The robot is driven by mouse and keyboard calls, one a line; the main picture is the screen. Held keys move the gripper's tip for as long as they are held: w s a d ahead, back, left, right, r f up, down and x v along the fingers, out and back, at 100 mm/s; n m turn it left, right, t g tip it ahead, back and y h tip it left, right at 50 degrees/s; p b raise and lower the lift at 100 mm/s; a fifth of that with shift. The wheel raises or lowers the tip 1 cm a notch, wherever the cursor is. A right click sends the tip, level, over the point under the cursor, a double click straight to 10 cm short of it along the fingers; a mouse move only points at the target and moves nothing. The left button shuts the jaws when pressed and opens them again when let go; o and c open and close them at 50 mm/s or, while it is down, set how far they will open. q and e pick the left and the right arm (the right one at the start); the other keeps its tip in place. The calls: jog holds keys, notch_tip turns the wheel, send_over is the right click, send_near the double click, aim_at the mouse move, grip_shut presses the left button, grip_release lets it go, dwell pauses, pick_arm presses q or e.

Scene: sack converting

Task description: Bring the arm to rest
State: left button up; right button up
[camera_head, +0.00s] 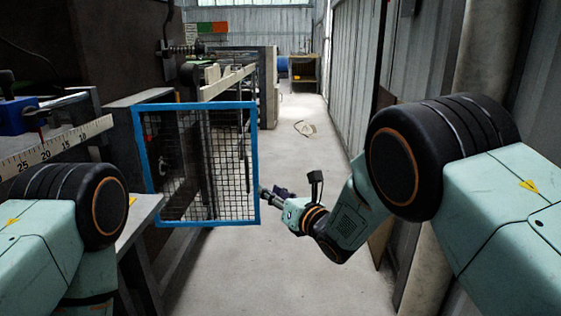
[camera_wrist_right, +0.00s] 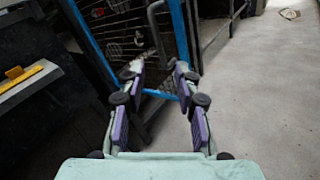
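My right gripper (camera_head: 273,193) is beside the lower right edge of a blue-framed mesh gate (camera_head: 254,150) in the head view. In the right wrist view the right gripper (camera_wrist_right: 158,80) has its two purple-padded fingers spread apart, with nothing held between them. The gate's blue frame (camera_wrist_right: 182,32) and a curved grey bar (camera_wrist_right: 155,30) show beyond the fingertips there. I cannot tell whether the gripper touches the gate. My left arm shows at the lower left of the head view, but its gripper is out of sight.
A ruler-marked bench edge (camera_head: 55,147) and a blue clamp-like item (camera_head: 20,116) are at the left. A corrugated wall (camera_head: 355,70) runs along the right. The concrete aisle (camera_head: 300,150) between is mostly clear, with a small pale object (camera_head: 304,128) on it.

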jog(key=s+d+f+m+g+h+p, duration=0.1)
jog(key=s+d+f+m+g+h, duration=0.25)
jog(key=s+d+f+m, duration=0.8)
jog(key=s+d+f+m+g+h+p, duration=0.15)
jog(key=s+d+f+m+h, duration=0.6)
jog(key=m, duration=0.85)
jog(key=s+d+f+m+g+p, duration=0.1)
jog(key=s+m, duration=0.5)
jog(key=s, duration=1)
jog(key=s+d+f+m+g+p, duration=0.2)
jog(key=s+d+m+g+p, duration=0.2)
jog(key=s, duration=1.2)
jog(key=d+m+g, duration=0.1)
jog(key=m+g, duration=0.2)
jog(key=g, duration=0.1)
jog(key=shift+s+d, duration=0.15)
jog(key=shift+s, duration=0.25)
jog(key=shift+f, duration=0.1)
jog(key=shift+w, duration=0.1)
